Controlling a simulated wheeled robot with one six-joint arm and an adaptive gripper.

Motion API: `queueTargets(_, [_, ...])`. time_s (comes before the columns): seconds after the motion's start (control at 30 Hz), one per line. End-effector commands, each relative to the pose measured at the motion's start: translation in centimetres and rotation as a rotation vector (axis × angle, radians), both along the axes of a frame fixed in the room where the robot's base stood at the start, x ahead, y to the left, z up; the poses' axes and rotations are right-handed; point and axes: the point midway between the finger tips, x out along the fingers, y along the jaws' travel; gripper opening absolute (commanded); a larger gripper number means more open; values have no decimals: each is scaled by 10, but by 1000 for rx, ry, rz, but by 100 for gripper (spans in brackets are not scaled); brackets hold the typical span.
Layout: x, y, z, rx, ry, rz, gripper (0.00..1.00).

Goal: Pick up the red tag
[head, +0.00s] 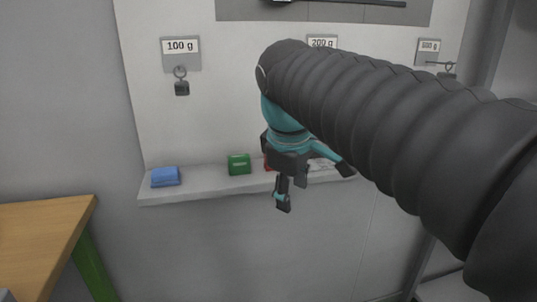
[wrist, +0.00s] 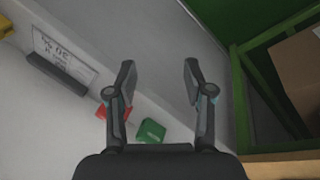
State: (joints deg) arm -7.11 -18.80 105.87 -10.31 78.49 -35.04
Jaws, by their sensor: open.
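The red tag (head: 267,164) shows only as a sliver on the wall shelf in the head view, mostly hidden behind my gripper (head: 314,187). In the wrist view the red tag (wrist: 102,112) lies behind the left finger of my gripper (wrist: 158,80), which covers part of it. My gripper is open, with nothing between its fingertips. It is in front of the shelf, just right of the red tag in the head view. I cannot tell the exact gap.
A green tag (head: 239,164) and a blue tag (head: 165,177) lie on the shelf (head: 210,186) to the left. Weights hang on the board above, including one under the 100 g label (head: 181,46). A wooden-topped table (head: 45,225) with green legs stands at lower left.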

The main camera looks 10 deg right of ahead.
Motion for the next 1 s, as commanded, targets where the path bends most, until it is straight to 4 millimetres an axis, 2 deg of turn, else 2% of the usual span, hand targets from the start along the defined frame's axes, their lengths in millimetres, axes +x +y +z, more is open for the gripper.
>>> queueTargets(0.03, [17, 3, 18, -40, 33, 69, 52])
queueTargets(0.2, [59, 11, 67, -171, 163, 304, 52])
queueTargets(0.4, [100, 24, 110, -283, 323, 544, 52])
queueTargets(0.5, [113, 31, 122, -315, 388, 633, 52])
queueTargets(0.77, [125, 40, 134, -343, 466, 738, 52])
queueTargets(0.87, [125, 38, 129, -344, 473, 743, 52])
queueTargets(1.0, [125, 30, 113, -343, 476, 742, 52])
